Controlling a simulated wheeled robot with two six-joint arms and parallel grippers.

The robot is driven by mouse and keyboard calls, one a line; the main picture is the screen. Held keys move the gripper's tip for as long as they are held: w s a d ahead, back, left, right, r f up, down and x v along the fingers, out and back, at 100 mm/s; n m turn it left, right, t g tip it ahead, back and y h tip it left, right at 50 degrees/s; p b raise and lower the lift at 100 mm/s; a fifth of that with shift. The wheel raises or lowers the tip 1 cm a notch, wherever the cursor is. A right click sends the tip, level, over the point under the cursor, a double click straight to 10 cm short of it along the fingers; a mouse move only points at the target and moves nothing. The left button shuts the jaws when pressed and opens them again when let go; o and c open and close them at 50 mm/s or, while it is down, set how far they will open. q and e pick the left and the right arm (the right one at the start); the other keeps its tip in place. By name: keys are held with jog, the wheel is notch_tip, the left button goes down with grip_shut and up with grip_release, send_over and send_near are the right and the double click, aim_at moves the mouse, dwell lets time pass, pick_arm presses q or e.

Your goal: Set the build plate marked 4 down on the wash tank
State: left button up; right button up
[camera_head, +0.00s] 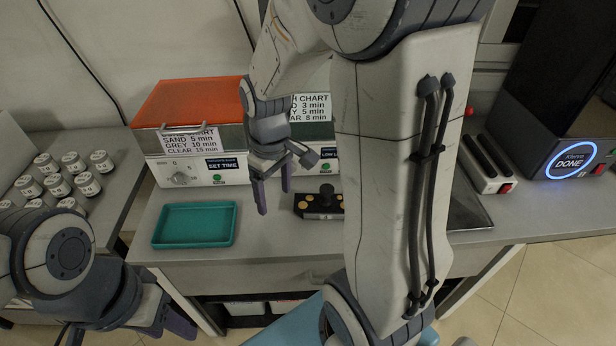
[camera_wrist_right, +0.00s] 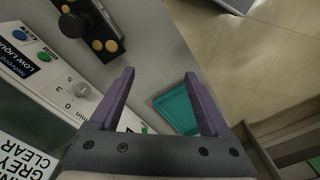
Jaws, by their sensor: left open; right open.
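A dark plate with gold round spots and an upright black knob, apparently the build plate (camera_head: 318,203), lies on the bench; its number is too small to read. It also shows in the right wrist view (camera_wrist_right: 103,27). The wash tank, a white box with a "LOW LIQUID" display (camera_head: 329,154), stands behind it, largely hidden by my right arm; its front shows in the right wrist view (camera_wrist_right: 52,72). My right gripper (camera_head: 274,192) is open and empty, pointing down left of the plate; it shows in the wrist view (camera_wrist_right: 160,76). My left gripper (camera_head: 168,318) is open, low at bottom left.
A teal tray (camera_head: 194,226) lies on the bench front. An orange-lidded box (camera_head: 190,104) with a time chart stands behind it. Several white jars (camera_head: 58,186) are at left. A machine with a "DONE" screen (camera_head: 571,160) stands at right, beside a box with a red switch (camera_head: 488,170).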

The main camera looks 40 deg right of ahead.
jog(key=m+p, duration=0.2)
jog(key=p, duration=0.1)
send_over(327, 188)
jog(key=shift+s+a, duration=0.2)
jog(key=shift+s, duration=0.05)
jog(key=f, duration=0.4)
jog(key=shift+s+d+f+b, duration=0.15)
jog(key=shift+d+f+b, duration=0.15)
jog(key=shift+d, duration=0.1)
jog(key=shift+w+a+f, duration=0.1)
jog(key=shift+w+f, duration=0.05)
jog(key=shift+f, duration=1.4)
jog(key=shift+w+a+f, duration=0.1)
jog(key=shift+w+f, duration=0.05)
jog(key=shift+f, duration=1.35)
pick_arm(q)
notch_tip(327, 188, up, 4)
pick_arm(e)
grip_shut()
